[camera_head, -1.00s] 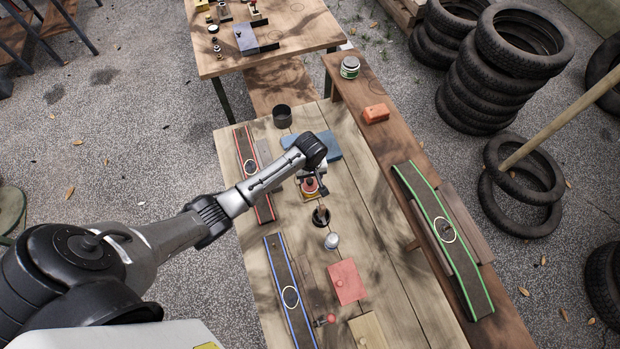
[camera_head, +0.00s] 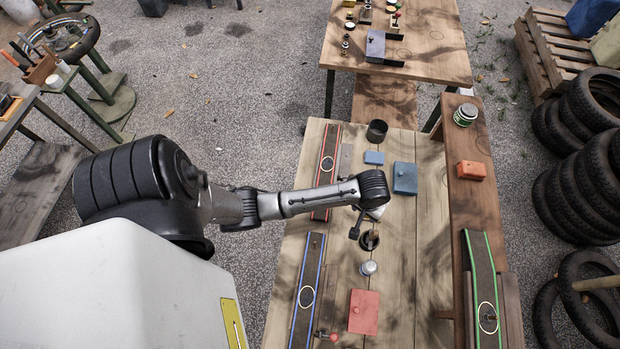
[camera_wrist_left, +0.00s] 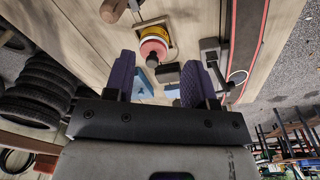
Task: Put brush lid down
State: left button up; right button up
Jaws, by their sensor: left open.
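In the left wrist view, a pinkish-red round lid-like piece (camera_wrist_left: 153,48) with a yellow band and a dark stub sits at a square yellowish frame on the plank table. I cannot tell for sure whether it is the brush lid. My left gripper (camera_wrist_left: 157,66) is open, its two purple fingers apart with the dark stub near the gap between their tips. In the head view my left wrist hides most of the gripper and this piece. A dark round pot (camera_head: 370,240) with a brown handle-like piece stands just in front of the wrist. My right gripper is not in view.
A black can (camera_head: 376,131), a small blue block (camera_head: 374,158) and a blue box (camera_head: 405,178) stand behind the wrist. A silver-topped piece (camera_head: 368,268) and a red plate (camera_head: 363,312) lie in front. A raised side plank bears an orange box (camera_head: 471,170) and a jar (camera_head: 465,116).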

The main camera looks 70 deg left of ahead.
pick_arm(q)
jog(key=s+d+r+m+t, duration=0.1)
jog(key=s+r+m, duration=0.1)
jog(key=s, duration=0.4)
jog(key=s+d+r+m, duration=0.2)
jog(key=s+r+m, duration=0.1)
jog(key=s, duration=0.4)
jog(key=s+d+r+m+t, duration=0.1)
jog(key=s+r+m, duration=0.1)
jog(key=s, duration=0.4)
jog(key=shift+s+d+r+m+t, duration=0.2)
jog(key=shift+s+d+m+t, duration=0.1)
jog(key=shift+m, duration=0.6)
